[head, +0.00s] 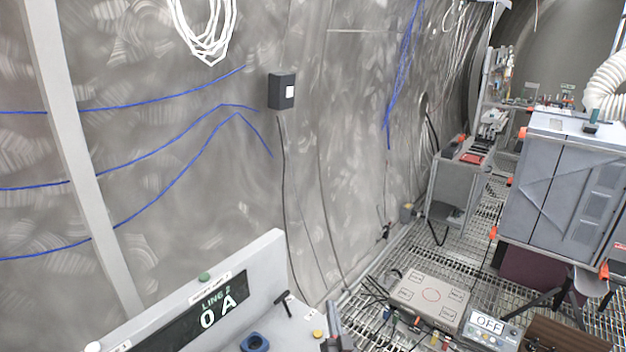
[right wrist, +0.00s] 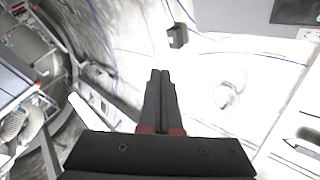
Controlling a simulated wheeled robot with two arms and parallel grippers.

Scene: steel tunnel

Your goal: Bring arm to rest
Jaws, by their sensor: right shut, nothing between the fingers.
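My right gripper (right wrist: 160,76) shows in the right wrist view with its two dark fingers together and nothing between them. In the head view a small part of my right gripper (head: 335,322) shows at the bottom edge, just right of the console. It appears apart from the wall. The rest of that arm is out of the picture. My left gripper is in neither view.
A grey floor box (head: 430,294), an "OFF" unit (head: 488,324) and a cabinet (head: 565,190) stand at right. Grating lies between.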

